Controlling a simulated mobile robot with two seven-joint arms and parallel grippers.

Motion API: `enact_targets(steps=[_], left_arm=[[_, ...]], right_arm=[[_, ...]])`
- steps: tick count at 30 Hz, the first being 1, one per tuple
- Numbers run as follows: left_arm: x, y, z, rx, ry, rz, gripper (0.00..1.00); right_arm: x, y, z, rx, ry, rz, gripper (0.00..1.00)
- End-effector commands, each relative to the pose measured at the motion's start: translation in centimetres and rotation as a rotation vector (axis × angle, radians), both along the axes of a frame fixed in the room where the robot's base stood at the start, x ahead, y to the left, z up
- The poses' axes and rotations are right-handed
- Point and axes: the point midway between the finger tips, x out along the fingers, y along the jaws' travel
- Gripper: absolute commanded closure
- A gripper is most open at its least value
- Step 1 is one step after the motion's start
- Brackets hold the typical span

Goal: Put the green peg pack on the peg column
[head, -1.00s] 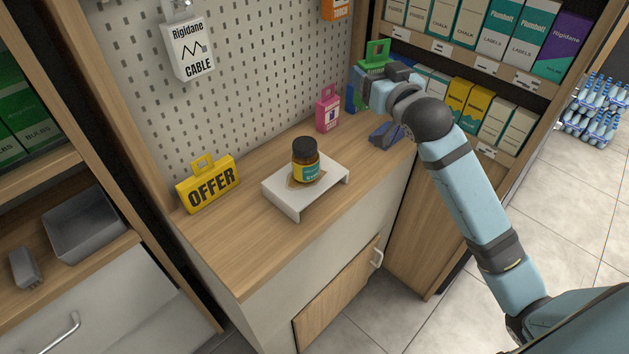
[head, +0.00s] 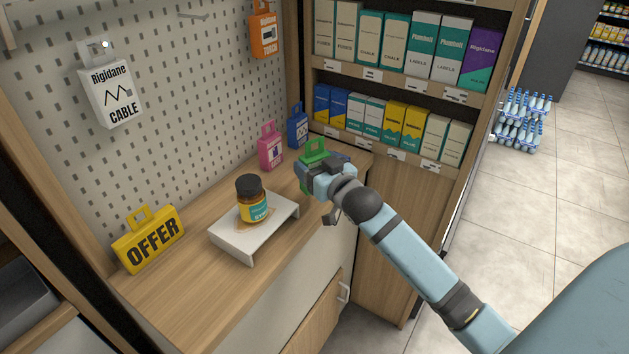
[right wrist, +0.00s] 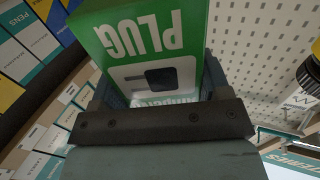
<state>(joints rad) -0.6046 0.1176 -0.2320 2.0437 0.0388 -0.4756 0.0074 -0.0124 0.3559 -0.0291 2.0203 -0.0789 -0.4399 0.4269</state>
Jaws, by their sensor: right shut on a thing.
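The green pack (head: 313,152), with a handle-like top, is held by my right gripper (head: 314,172) above the back right of the counter. In the right wrist view the pack (right wrist: 182,40) reads "PLUG" upside down between the fingers (right wrist: 160,90). The pegboard (head: 165,130) carries a white cable pack (head: 112,92) on a peg at left and an orange torch pack (head: 264,36) at upper right. A bare peg (head: 193,15) sticks out between them, near the top edge. My left gripper is not in view.
On the counter (head: 175,290) stand a yellow OFFER sign (head: 149,241), a white riser (head: 250,240) with a jar (head: 252,200), a pink pack (head: 270,150) and a blue pack (head: 298,128). Stocked shelves (head: 390,80) rise at the right. The front left counter is clear.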

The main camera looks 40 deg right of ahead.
Motion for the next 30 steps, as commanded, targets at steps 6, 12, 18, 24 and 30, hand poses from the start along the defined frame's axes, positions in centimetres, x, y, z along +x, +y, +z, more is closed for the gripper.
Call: enact_targets(steps=[6, 12, 18, 24, 30], left_arm=[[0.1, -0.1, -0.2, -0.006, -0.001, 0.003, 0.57], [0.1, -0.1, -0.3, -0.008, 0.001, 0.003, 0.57], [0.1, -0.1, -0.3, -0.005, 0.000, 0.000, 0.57], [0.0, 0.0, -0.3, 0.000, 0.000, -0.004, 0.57], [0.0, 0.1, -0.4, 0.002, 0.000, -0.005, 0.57]], right_arm=[[0.0, 0.0, -2.4, 0.000, 0.001, 0.000, 0.51], [0.0, 0.0, -4.4, 0.000, 0.000, 0.000, 0.51], [0.0, 0.0, -4.3, 0.000, -0.001, 0.000, 0.51], [0.0, 0.0, -4.6, -0.001, -0.001, 0.001, 0.12], [0.0, 0.0, -4.6, -0.001, -0.001, 0.000, 0.05]])
